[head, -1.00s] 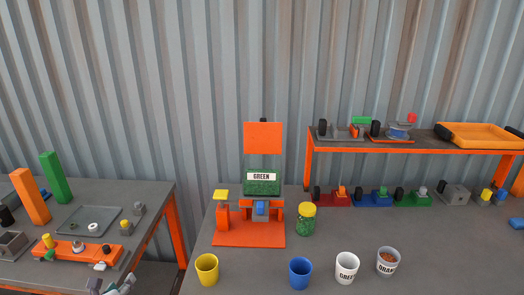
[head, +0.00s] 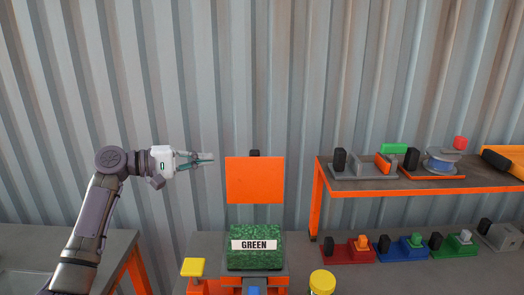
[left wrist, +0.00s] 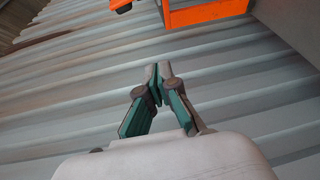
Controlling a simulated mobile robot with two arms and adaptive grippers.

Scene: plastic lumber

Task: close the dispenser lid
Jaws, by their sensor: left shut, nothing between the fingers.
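The dispenser's lid (head: 254,180) is an orange panel standing upright and open, with a small black piece at its top edge. Below it the dispenser's hopper (head: 255,263) is full of green granules and bears a white label reading GREEN. My left gripper (head: 212,160) is shut and empty, raised to the left of the lid near its upper edge and apart from it. In the left wrist view the fingertips (left wrist: 158,70) meet, with the corrugated wall beyond. My right gripper is not in view.
A yellow pad (head: 193,267) stands left of the hopper, and a yellow-lidded jar (head: 322,282) to its right. An orange-edged shelf (head: 400,190) with machine parts is at right, with several coloured blocks (head: 350,250) below. The space around the gripper is clear.

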